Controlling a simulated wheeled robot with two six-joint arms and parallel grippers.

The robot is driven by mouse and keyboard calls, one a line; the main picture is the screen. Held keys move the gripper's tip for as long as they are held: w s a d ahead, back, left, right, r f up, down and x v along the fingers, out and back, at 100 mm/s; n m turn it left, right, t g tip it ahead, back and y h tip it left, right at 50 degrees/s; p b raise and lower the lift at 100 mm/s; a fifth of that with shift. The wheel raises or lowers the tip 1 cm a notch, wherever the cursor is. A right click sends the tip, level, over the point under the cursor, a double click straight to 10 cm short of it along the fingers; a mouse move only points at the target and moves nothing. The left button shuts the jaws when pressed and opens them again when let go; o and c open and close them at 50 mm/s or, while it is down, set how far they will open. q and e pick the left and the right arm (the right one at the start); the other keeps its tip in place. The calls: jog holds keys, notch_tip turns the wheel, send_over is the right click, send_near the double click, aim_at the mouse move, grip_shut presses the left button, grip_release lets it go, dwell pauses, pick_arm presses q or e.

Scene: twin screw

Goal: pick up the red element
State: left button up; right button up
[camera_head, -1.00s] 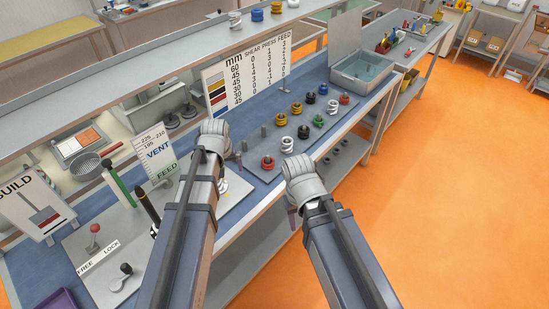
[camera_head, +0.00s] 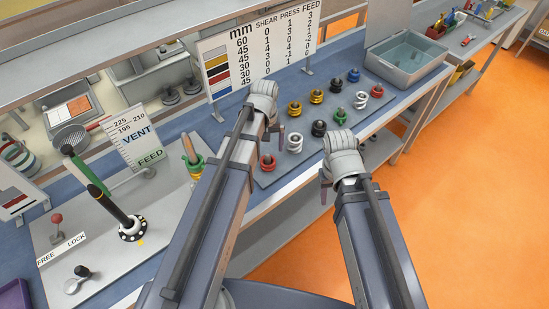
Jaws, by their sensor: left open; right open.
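A red ring-shaped element (camera_head: 267,163) sits at the near left corner of the grey element board (camera_head: 285,172). A second red element (camera_head: 377,91) stands at the board's far right. My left gripper (camera_head: 270,130) is open and empty above the board's left part, behind the nearer red element in the picture. My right gripper (camera_head: 325,188) is open and empty by the bench's front edge, right of that element. Their fingertips are partly hidden.
A numbered chart board (camera_head: 262,52) stands behind the elements. A grey basin (camera_head: 407,58) is at the bench's far right. A plate with levers and a black-handled rod (camera_head: 112,205) lies at left. The orange floor (camera_head: 470,200) is clear at right.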

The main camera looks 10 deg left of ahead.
aim_at(268, 157)
pick_arm(q)
jog(key=shift+s+f, duration=0.1)
jog(key=shift+f, duration=0.05)
jog(key=shift+f+b, duration=0.35)
jog(key=shift+b, duration=0.25)
jog(key=shift+f+b, duration=0.7)
jog(key=shift+f, duration=0.1)
notch_tip(268, 157, down, 5)
jog(key=b, duration=0.5)
jog(key=shift+d+f, duration=0.15)
grip_shut()
